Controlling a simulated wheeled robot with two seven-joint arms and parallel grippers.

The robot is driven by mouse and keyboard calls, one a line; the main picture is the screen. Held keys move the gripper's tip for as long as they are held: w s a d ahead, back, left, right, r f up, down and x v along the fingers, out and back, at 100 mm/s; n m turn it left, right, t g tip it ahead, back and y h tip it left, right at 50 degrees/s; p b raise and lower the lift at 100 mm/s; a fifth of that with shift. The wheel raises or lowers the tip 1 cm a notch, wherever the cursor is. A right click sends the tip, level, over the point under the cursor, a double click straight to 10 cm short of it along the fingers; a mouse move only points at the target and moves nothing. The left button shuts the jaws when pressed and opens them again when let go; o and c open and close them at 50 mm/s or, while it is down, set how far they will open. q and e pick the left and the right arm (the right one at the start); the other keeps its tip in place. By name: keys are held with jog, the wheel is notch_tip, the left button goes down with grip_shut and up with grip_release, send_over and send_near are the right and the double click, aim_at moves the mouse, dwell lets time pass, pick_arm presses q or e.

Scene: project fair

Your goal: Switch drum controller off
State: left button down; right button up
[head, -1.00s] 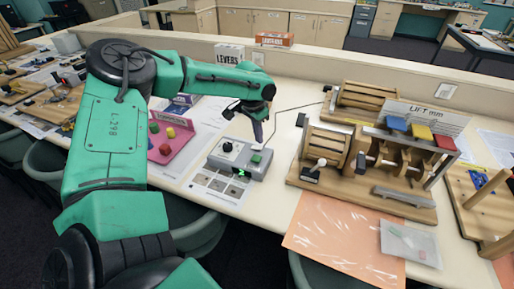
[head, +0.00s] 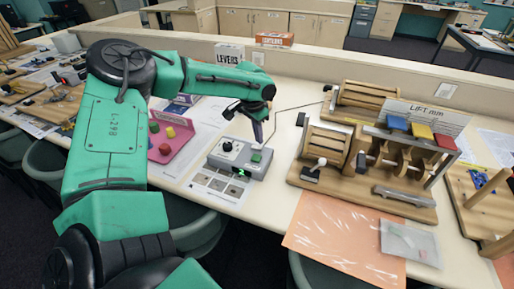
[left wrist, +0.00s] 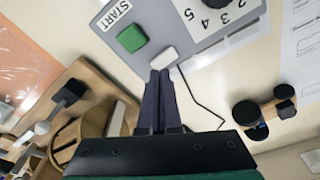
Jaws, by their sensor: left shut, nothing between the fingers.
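The drum controller (head: 228,163) is a grey box on the table with a black knob (head: 227,146), a green button (head: 256,158) and a small lit green display (head: 242,173). In the left wrist view the green button (left wrist: 132,39) sits beside the START label (left wrist: 115,13), with a white button (left wrist: 164,57) next to it and the numbered knob (left wrist: 216,3) at the top edge. My left gripper (head: 257,145) is shut and empty, pointing down at the box's back right. Its fingertips (left wrist: 160,73) are close to the white button; I cannot tell whether they touch. My right gripper is out of view.
A wooden drum machine (head: 370,165) with a LIFT mm scale stands right of the controller, and a cable runs behind. An orange sheet (head: 345,240) lies in front of the machine. A low partition runs behind.

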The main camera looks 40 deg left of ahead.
aim_at(259, 147)
pick_arm(q)
jog(key=shift+f+b, duration=0.85)
jog(key=shift+f, duration=0.3)
dwell(0.4)
jog(key=shift+s, duration=0.1)
notch_tip(259, 147, up, 7)
jog(key=p, duration=0.5)
jog(key=shift+p, duration=0.35)
